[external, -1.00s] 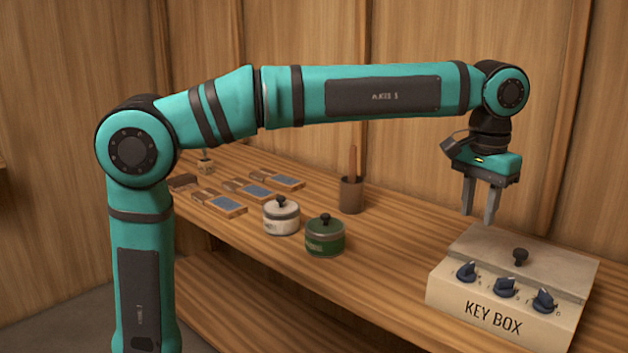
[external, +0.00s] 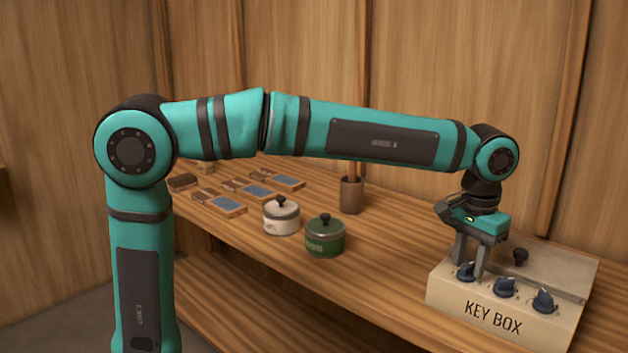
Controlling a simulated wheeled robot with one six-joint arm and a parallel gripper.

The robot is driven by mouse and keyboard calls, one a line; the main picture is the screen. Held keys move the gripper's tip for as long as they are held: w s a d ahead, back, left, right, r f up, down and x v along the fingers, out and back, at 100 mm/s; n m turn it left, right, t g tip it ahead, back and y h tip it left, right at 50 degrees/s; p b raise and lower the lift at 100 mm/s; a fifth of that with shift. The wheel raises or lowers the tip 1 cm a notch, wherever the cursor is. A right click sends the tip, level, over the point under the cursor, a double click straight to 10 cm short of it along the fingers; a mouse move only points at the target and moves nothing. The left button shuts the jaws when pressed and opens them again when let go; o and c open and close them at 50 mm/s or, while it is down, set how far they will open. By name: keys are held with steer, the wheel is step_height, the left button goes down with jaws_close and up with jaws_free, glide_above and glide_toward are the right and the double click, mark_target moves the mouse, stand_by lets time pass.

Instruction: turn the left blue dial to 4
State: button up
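The cream key box (external: 450,300) stands at the right end of the wooden bench, with three dark blue dials along its sloped front. The left blue dial (external: 466,271) is partly hidden by my gripper. The middle dial (external: 505,287) and the right dial (external: 543,300) are clear of it. My gripper (external: 468,272) points down with its two fingers at the left dial, one on each side of it. Whether the fingers touch the dial cannot be told. The dial's marks are too small to read.
A dark knob (external: 521,256) stands on the box lid behind the dials. A green lidded pot (external: 325,236), a white lidded pot (external: 281,216) and a brown cup (external: 351,195) stand left of the box. Several trays with blue panels lie farther left. Bench between pots and box is clear.

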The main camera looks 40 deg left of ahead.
steer(key=shift+c, duration=0.2)
jaws_close()
steer(key=shift+m, duration=3.1)
steer(key=shift+o, duration=0.2)
jaws_free()
